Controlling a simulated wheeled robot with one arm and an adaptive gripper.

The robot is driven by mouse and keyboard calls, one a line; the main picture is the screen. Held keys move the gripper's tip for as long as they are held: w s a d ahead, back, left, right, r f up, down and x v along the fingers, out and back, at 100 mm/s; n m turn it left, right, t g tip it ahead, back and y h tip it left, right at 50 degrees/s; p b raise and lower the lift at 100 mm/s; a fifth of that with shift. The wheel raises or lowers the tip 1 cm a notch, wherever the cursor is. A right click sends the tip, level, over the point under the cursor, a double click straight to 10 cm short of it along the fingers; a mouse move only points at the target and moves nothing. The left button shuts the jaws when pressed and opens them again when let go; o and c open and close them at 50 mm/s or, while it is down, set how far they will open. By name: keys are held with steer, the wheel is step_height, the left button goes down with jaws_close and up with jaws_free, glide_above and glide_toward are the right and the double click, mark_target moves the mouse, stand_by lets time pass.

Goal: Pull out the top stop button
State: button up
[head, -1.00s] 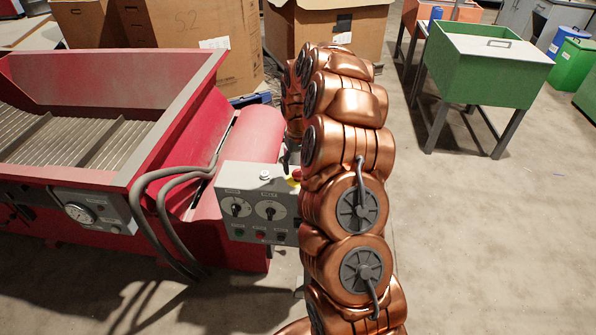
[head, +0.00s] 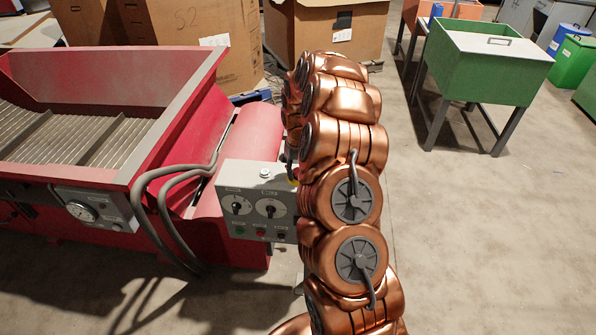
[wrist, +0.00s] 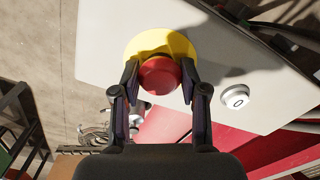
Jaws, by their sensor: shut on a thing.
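The top stop button (wrist: 160,77) is a red mushroom knob on a yellow round plate (wrist: 160,45), on the top face of the grey control box (wrist: 100,50). In the wrist view my gripper (wrist: 160,80) has one finger on each side of the red knob and is shut on it. In the head view the grey control box (head: 255,200) shows its front with two black dials, but my copper-coloured arm hides the knob and my gripper almost wholly. I cannot tell from these views how far the knob stands out.
A white round button (wrist: 235,97) sits on the box top, right of the stop button in the wrist view. The red machine (head: 180,130) with grey hoses (head: 160,215) stands left of the box. Floor right of my arm is clear up to a green bin (head: 485,65).

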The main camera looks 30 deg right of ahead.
jaws_close()
steer(key=shift+r, duration=0.1)
steer(key=shift+r+b, duration=0.7)
steer(key=o, duration=0.9)
jaws_free()
steer(key=shift+r, duration=0.15)
step_height(320, 180, up, 12)
steer(key=shift+f, duration=0.1)
